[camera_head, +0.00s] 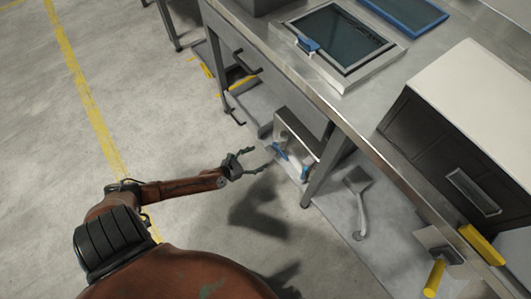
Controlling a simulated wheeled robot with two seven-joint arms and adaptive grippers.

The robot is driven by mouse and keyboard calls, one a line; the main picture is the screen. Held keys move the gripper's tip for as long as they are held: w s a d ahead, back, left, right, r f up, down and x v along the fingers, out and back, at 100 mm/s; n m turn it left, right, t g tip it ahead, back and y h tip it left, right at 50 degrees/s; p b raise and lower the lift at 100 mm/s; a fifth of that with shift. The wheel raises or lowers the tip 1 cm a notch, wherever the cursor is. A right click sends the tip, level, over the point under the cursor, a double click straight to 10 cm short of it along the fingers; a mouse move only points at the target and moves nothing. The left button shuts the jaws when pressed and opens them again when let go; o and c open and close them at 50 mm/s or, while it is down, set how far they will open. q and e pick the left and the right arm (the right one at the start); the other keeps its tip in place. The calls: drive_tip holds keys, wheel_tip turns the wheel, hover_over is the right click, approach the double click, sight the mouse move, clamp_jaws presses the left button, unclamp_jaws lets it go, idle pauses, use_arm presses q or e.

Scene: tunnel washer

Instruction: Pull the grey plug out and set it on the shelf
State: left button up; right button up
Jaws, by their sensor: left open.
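My left gripper (260,160) reaches in from the left, low beside the steel bench. Its fingers are spread and nothing shows between them. The lower shelf (330,222) of the bench is grey and shows to the right of the box. My right gripper is not in view.
A metal scoop-like tool (358,200) lies on the lower shelf. A bench leg (322,170) stands just right of the box. On the bench top are a framed dark panel (340,37) and a large box (470,110). The floor (170,100) at left is clear.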

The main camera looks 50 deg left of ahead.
sight(269, 151)
use_arm(q)
drive_tip(key=shift+b+x, duration=1.25)
drive_tip(key=shift+x, duration=2.75)
drive_tip(key=shift+r, duration=0.15)
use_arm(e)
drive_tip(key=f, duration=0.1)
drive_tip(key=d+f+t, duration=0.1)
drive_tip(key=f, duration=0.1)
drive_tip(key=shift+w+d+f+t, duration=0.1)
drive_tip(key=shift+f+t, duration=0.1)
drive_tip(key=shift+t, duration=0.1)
use_arm(q)
drive_tip(key=shift+c, duration=0.2)
clamp_jaws()
drive_tip(key=shift+s, duration=0.1)
